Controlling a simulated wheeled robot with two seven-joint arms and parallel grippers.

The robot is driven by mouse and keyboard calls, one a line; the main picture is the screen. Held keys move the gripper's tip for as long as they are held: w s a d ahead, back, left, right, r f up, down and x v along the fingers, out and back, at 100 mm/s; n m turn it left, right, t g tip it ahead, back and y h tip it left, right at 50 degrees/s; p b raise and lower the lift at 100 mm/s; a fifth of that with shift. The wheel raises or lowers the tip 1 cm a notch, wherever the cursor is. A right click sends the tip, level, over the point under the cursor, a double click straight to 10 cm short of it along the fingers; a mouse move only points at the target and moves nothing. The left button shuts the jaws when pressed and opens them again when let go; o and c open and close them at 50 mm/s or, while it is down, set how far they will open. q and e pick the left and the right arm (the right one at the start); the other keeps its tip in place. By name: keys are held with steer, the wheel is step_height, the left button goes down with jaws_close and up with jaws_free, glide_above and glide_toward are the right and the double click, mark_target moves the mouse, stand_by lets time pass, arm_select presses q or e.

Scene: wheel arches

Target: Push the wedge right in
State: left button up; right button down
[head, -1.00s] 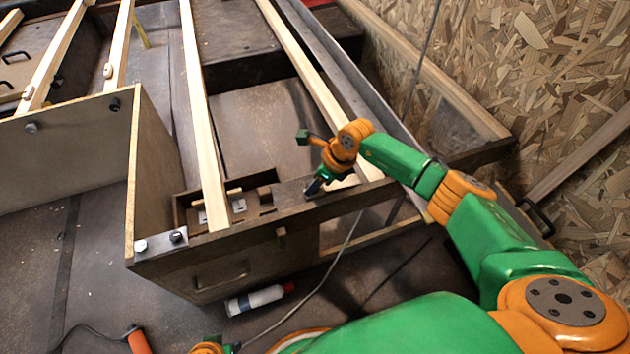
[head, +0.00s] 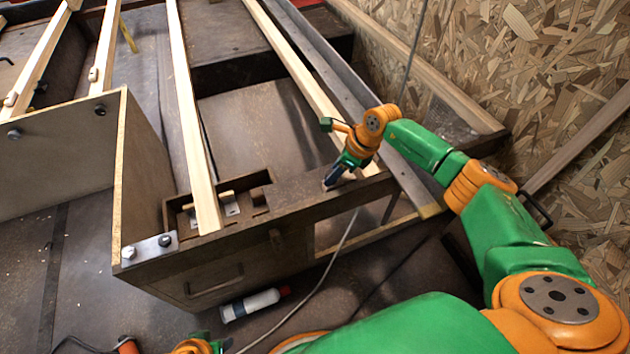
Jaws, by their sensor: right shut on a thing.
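My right gripper (head: 334,179) is at the front rail of the dark frame, to the right of the batten's near end. Its dark fingers point down and left. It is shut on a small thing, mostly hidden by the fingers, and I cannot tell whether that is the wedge. A short pale wooden piece (head: 238,192) lies crosswise at the near end of a long pale batten (head: 190,110), in a shallow dark tray (head: 262,177); its shape is too small to identify for sure. My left gripper (head: 203,344) is partly in view at the bottom edge, its jaws unclear.
A wooden side panel (head: 140,180) with bolts stands left of the tray. A white bottle (head: 250,304) and a cable (head: 318,285) lie on the floor in front. A chipboard wall (head: 530,70) bounds the right.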

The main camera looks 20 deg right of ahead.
arm_select(q)
steer(key=shift+w+r, duration=0.15)
steer(key=shift+r, duration=0.45)
arm_select(e)
steer(key=shift+d, duration=0.75)
steer(key=shift+c, duration=2.2)
jaws_free()
steer(key=shift+r, duration=0.25)
arm_select(q)
step_height(320, 180, down, 6)
steer(key=s+p, duration=0.2)
steer(key=shift+s+a+p, duration=0.3)
steer(key=shift+s+p, duration=0.05)
steer(key=shift+p, duration=0.05)
arm_select(e)
steer(key=v, duration=0.6)
steer(key=shift+r, duration=0.2)
